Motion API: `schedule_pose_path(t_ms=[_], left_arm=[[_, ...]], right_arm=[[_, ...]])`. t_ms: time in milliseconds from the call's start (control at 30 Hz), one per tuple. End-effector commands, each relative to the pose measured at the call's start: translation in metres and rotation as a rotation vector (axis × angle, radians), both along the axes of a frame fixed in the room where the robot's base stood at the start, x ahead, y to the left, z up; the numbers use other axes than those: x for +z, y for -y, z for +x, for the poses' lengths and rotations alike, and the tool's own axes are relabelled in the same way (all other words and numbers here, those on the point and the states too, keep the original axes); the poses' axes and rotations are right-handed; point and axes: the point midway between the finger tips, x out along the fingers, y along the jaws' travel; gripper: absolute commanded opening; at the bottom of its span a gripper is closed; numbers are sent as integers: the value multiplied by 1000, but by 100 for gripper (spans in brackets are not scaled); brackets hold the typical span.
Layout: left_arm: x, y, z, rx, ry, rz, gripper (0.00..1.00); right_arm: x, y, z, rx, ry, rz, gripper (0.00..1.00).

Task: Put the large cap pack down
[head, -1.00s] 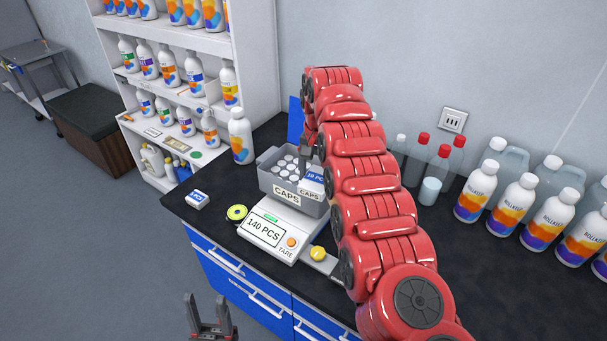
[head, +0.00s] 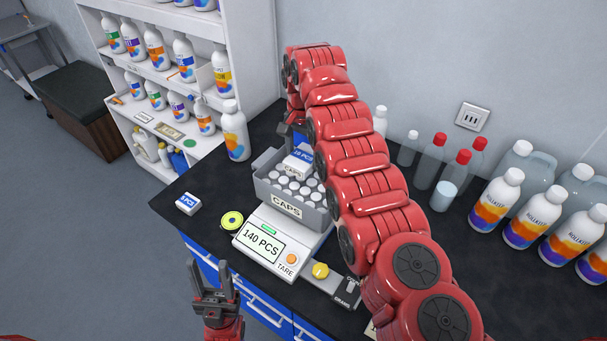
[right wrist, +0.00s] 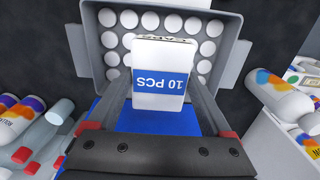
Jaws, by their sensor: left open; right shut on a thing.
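The large cap pack is a white box with a blue "10 PCS" band (head: 298,163). It also shows in the right wrist view (right wrist: 160,92). My right gripper (head: 296,138) is shut on it and holds it over the back part of the grey CAPS bin (head: 287,210). The bin holds many white caps and stands on the scale (head: 262,240), which reads 140 PCS. In the head view my right arm partly covers the gripper. A smaller white and blue pack (head: 188,204) lies on the counter at left. My left gripper (head: 213,279) is open and empty in front of the counter.
A roll of yellow-green tape (head: 231,220) lies left of the scale. Clear red-capped bottles (head: 430,160) and labelled bottles (head: 533,220) stand at right. Dark counter is bare between the small pack and the bin.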

Motion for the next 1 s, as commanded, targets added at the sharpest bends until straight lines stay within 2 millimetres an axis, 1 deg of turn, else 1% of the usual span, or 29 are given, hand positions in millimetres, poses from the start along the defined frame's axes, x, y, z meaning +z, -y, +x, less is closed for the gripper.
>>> schedule_pose_path(t_ms=[33,100,200,367,500,600,833,967,1000], left_arm=[[2,0,0,0,0,0,50],[13,0,0,0,0,0,50],[18,0,0,0,0,0,50],[26,0,0,0,0,0,50],[35,0,0,0,0,0,50],[37,0,0,0,0,0,50],[35,0,0,0,0,0,50],[30,0,0,0,0,0,50],[32,0,0,0,0,0,50]], right_arm=[[-8,0,-1,0,-3,-1,29],[-17,0,-1,0,-3,-1,29],[-31,1,-2,0,-6,-2,29],[-47,1,-1,0,-5,-2,29],[-67,1,-2,0,-8,-3,29],[-77,1,-1,0,-4,-2,29],[-79,1,0,0,-1,-1,29],[-84,1,-1,0,-2,-1,29],[-82,1,-1,0,-2,-1,91]])
